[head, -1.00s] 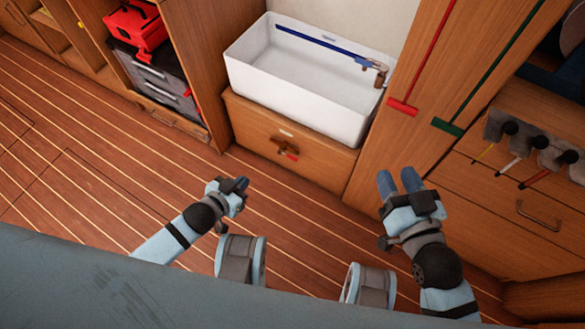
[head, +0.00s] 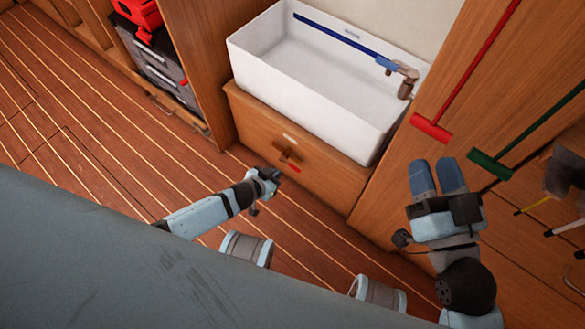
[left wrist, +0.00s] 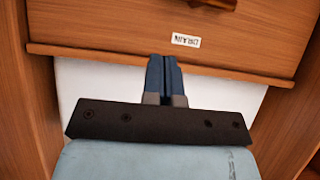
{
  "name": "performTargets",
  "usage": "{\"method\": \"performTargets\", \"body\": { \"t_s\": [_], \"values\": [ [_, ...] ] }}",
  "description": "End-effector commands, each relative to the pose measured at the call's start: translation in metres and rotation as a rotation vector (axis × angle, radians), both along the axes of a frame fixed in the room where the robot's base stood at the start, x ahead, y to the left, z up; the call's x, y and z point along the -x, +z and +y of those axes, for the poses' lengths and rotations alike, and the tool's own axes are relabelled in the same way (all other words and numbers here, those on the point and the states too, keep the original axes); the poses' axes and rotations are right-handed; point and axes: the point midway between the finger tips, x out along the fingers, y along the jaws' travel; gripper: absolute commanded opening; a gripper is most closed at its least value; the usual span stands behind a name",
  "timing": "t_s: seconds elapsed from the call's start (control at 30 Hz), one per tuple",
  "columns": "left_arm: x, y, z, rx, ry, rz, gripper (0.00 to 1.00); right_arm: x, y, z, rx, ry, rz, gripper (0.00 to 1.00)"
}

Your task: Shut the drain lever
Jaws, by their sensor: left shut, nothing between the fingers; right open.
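The drain lever (head: 288,153) is a brown fitting with a short red handle end (head: 294,169) on the wooden cabinet front under the white sink. The red end points down and to the right. Part of the brown fitting (left wrist: 212,3) shows at the top edge of the left wrist view, near an upside-down label (left wrist: 186,40). My left gripper (head: 274,173) is shut and empty, just below and left of the lever in the head view; I cannot tell if it touches. Its blue fingers (left wrist: 166,65) are together in the wrist view. My right gripper (head: 438,168) is open and empty.
The white sink (head: 260,55) sits above the cabinet front (head: 330,183), with a tap (head: 405,82) at its right. A red-ended bar (head: 431,128) and a green-ended bar (head: 490,163) are on the right panel. The striped floor (head: 120,150) is clear.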

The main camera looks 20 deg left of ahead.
Motion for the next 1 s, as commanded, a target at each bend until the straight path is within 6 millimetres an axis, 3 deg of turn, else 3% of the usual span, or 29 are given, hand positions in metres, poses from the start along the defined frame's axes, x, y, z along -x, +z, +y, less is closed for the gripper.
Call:
{"method": "performTargets", "body": {
  "t_s": [0.17,0.5,0.7,1.0],
  "values": [
    [-0.021,-0.017,-0.007,-0.001,0.000,-0.004,0.00,0.001,-0.001,0.003,-0.022,0.016,-0.027,0.43],
    [-0.078,-0.058,-0.028,-0.001,0.000,-0.004,0.00,-0.003,-0.052,0.008,0.050,0.060,0.117,0.43],
    [-0.081,-0.086,-0.029,-0.001,-0.001,0.000,0.00,-0.002,-0.081,0.010,0.096,0.091,0.203,0.43],
    [-0.083,-0.093,-0.030,0.000,0.000,0.000,0.00,-0.001,-0.090,0.011,0.117,0.105,0.240,0.43]
  ]
}}
